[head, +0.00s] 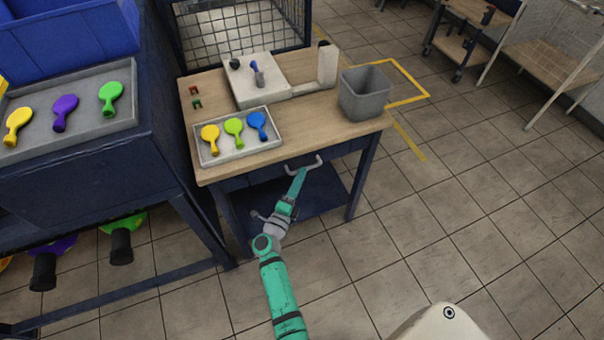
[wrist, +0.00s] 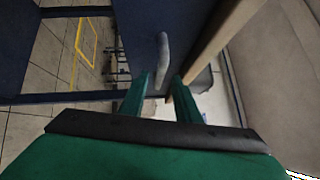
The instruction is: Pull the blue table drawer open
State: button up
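The blue table drawer (head: 262,179) sits under the front edge of the wooden-topped table (head: 310,128) and looks closed. Its grey bar handle (head: 318,162) sticks out from the front. My green gripper (head: 301,171) reaches up to the handle from below in the head view. In the wrist view, my gripper (wrist: 160,76) has its two fingers apart, with part of the handle (wrist: 163,50) between the fingertips and the dark blue drawer front (wrist: 138,25) beyond. A gap shows around the handle; I cannot tell whether either finger touches it.
On the table are a tray (head: 240,153) with yellow, green and blue balloon-shaped pieces, a white device (head: 262,90) and a grey bin (head: 364,100). A blue workbench (head: 90,190) stands close on the left. The tiled floor at right front is clear.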

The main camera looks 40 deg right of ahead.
jog(key=shift+x, duration=1.05)
grip_shut()
jog(key=shift+s, duration=0.1)
